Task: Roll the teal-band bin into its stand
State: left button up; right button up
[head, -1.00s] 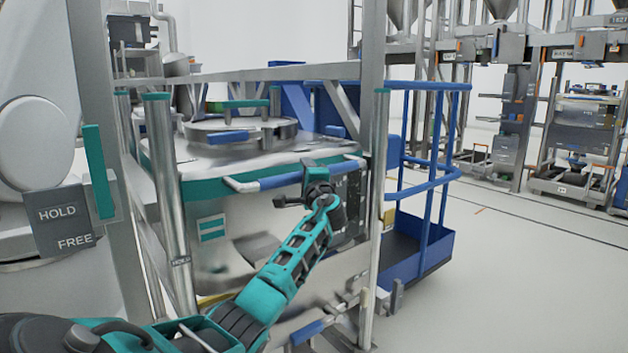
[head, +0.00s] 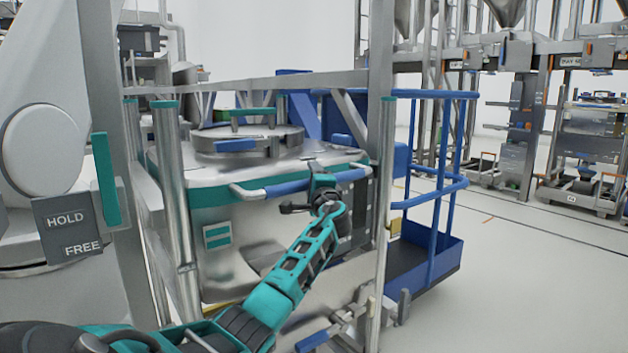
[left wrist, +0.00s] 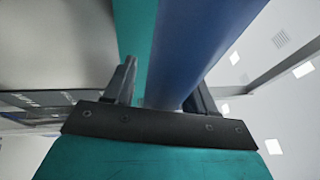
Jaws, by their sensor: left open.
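The teal-band bin (head: 270,235) is a metal container with a teal stripe round its top, a round lid and a blue-gripped front handle (head: 268,188). It shows behind and between the metal posts of a frame, with teal-capped posts (head: 176,200) in front. I cannot tell how far inside the frame it sits. My left gripper (head: 320,183) is at the right part of the front handle. In the left wrist view, a blue bar (left wrist: 195,45) and the bin's teal band (left wrist: 136,30) run past the open fingers (left wrist: 160,88). My right gripper is not in view.
A grey HOLD/FREE plate (head: 68,226) with a teal lever stands at left. A blue railed platform (head: 430,258) stands close on the right. Racks with other bins (head: 590,150) line the back right. The floor (head: 510,270) at right is clear.

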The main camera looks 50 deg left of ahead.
pick_arm(q)
jog(key=p+v, duration=0.2)
jog(key=v, duration=1.1)
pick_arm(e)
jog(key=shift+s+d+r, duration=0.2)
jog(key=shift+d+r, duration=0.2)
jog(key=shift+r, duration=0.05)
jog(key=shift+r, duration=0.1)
